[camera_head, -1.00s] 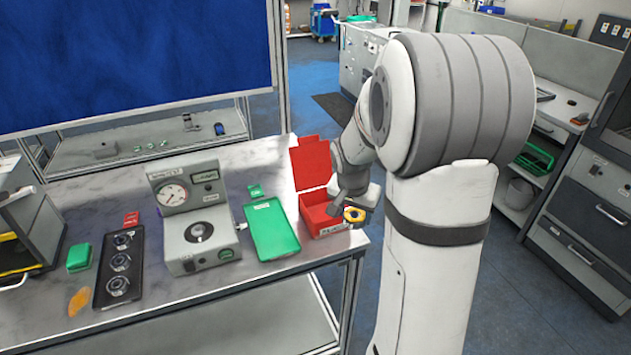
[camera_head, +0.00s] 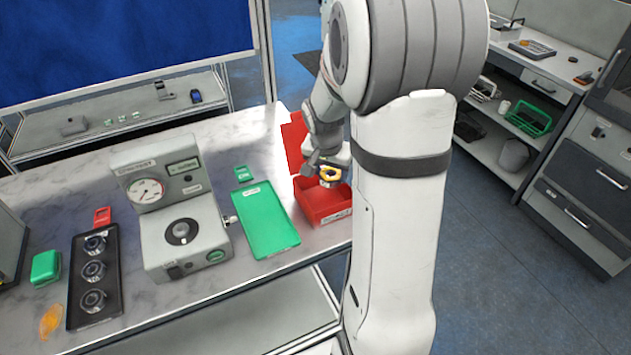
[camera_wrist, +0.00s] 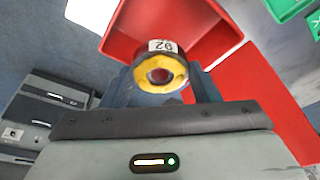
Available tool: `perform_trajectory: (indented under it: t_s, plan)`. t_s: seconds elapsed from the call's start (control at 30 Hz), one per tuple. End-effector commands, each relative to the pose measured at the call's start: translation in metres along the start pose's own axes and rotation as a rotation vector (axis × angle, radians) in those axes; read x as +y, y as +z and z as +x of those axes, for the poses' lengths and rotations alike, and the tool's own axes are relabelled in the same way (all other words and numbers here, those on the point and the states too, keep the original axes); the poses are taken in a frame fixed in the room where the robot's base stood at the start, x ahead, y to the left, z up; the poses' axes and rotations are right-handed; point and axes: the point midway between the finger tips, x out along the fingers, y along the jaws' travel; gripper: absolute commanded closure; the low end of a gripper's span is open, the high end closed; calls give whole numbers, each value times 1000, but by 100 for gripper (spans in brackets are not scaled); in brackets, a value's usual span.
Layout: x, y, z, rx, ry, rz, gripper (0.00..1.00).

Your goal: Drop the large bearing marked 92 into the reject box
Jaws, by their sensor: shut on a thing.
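The large bearing has a yellow face and a white label reading 92, upside down in the wrist view (camera_wrist: 160,72). My gripper (camera_wrist: 160,88) is shut on it, with a dark finger on each side. In the head view the bearing (camera_head: 329,176) is held above the red reject box (camera_head: 325,205), over its back part. The box is open, with its red lid raised behind it. In the wrist view the red box (camera_wrist: 205,25) lies beyond the bearing, and its inside looks empty where I see it. My arm hides the box's right side in the head view.
A green tray (camera_head: 265,222) lies just left of the box. Left of it stand a grey gauge device (camera_head: 185,235) and a black tray (camera_head: 83,310) with bearings. A small green box (camera_head: 46,267) is at far left. The bench's front edge is close.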

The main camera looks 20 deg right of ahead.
Motion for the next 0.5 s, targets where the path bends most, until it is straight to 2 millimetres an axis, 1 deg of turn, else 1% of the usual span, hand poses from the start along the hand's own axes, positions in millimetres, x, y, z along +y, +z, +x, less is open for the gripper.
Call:
perform_trajectory:
  t_s: [0.03,0.2,0.5]
  plan:
    - [1,2,10,0,1,2,76]
    - [2,5,24,1,1,5,76]
    - [2,5,25,2,0,6,76]
